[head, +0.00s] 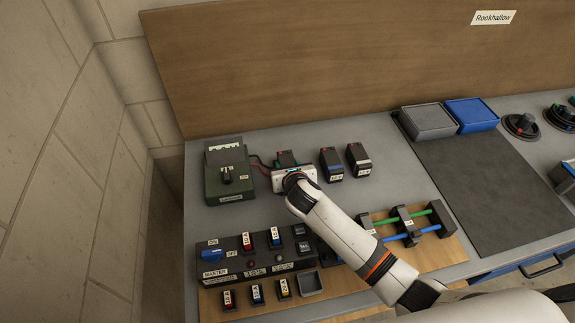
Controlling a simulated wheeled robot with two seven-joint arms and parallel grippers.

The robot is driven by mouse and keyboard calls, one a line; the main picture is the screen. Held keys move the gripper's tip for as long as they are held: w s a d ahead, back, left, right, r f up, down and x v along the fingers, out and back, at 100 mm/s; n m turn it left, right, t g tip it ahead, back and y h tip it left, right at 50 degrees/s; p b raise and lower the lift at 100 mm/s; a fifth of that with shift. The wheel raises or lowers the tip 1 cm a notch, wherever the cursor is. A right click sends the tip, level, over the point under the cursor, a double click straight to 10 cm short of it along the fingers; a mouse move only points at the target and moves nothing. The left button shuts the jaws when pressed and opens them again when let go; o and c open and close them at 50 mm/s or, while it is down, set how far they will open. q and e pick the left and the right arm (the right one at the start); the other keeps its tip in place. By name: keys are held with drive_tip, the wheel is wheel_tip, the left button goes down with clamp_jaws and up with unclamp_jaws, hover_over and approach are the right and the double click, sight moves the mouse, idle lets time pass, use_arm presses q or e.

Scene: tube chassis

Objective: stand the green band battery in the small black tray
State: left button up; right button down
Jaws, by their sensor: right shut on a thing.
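My right gripper (293,174) is at the back of the grey worktop, with its arm coming in from the lower right. It is shut on a dark battery with a green band (286,158), which shows just beyond the gripper. The gripper's body hides the battery's lower part and the fingertips, so I cannot tell whether the battery touches the worktop. The small black tray (310,283) is an open, empty square box at the front, right of the row of small labelled switches. My left gripper is not in view.
Two other dark batteries (331,164) (358,160) stand right of the gripper. A green tester box (228,172) with a red cable is left of it. A black switch panel (256,256) lies in front. Rods in black holders (405,224) stand near my forearm. A dark mat (490,190) is clear.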

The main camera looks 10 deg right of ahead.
drive_tip(key=shift+r+p, duration=0.15)
drive_tip(key=shift+p, duration=0.2)
drive_tip(key=shift+f+b, duration=0.35)
drive_tip(key=shift+f, duration=0.25)
idle(0.4)
drive_tip(key=c, duration=1.1)
unclamp_jaws()
drive_tip(key=shift+f, duration=0.1)
drive_tip(key=shift+p+v, duration=0.85)
drive_tip(key=shift+p, duration=0.15)
drive_tip(key=p+v, duration=0.3)
drive_tip(key=shift+s+r, duration=0.15)
drive_tip(key=shift+r, duration=0.05)
drive_tip(key=shift+p+v, duration=2.5)
drive_tip(key=shift+v, duration=0.45)
drive_tip(key=shift+s+f, duration=0.1)
